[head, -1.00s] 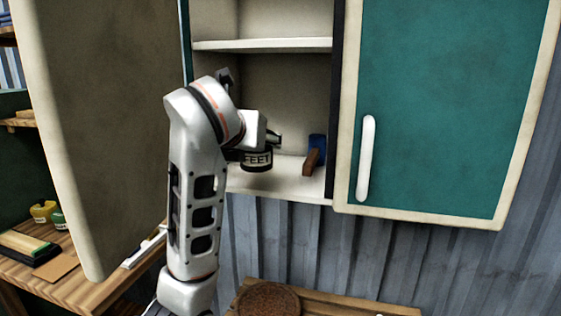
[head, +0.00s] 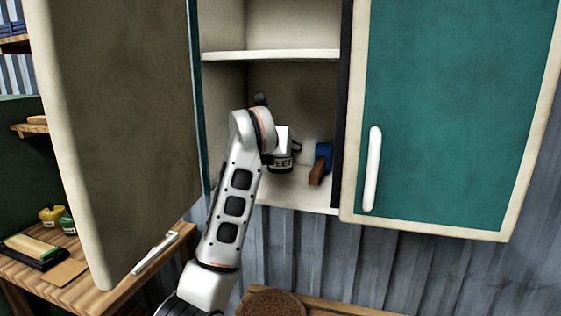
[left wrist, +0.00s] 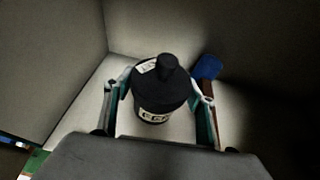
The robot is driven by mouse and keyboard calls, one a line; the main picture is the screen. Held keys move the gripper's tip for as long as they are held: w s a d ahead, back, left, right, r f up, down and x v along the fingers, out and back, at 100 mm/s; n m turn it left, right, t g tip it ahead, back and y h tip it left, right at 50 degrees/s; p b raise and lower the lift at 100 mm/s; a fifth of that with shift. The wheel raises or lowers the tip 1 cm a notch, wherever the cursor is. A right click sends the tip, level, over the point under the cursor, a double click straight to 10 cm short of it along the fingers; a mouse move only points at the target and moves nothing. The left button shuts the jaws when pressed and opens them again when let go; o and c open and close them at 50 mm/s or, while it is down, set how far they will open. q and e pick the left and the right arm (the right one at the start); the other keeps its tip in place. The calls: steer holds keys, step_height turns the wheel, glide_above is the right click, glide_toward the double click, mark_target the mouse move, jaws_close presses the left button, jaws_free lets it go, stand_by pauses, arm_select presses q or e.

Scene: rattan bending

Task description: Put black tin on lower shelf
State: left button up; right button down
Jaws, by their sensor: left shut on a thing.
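The black tin (left wrist: 160,92) has a pale label with dark letters and a knob on top. My left gripper (left wrist: 160,100) has a finger on each side of the tin and is shut on it, inside the open cabinet. In the head view the tin (head: 281,164) shows partly behind my arm and wrist, at the lower shelf (head: 300,193). I cannot tell whether its base touches the shelf. My right gripper is not in view.
A blue and brown brush-like object (head: 321,163) stands on the lower shelf just right of the tin. The upper shelf (head: 290,55) is above. The open left door (head: 120,130) and the closed green right door (head: 450,110) flank the opening.

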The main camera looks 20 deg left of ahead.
mark_target(281, 161)
arm_select(q)
step_height(281, 161, down, 3)
steer(key=shift+f, duration=0.15)
steer(key=shift+w+f+p, duration=0.2)
steer(key=shift+p, duration=0.15)
steer(key=shift+d+f, duration=0.1)
steer(key=shift+f, duration=0.05)
steer(key=o, duration=1.1)
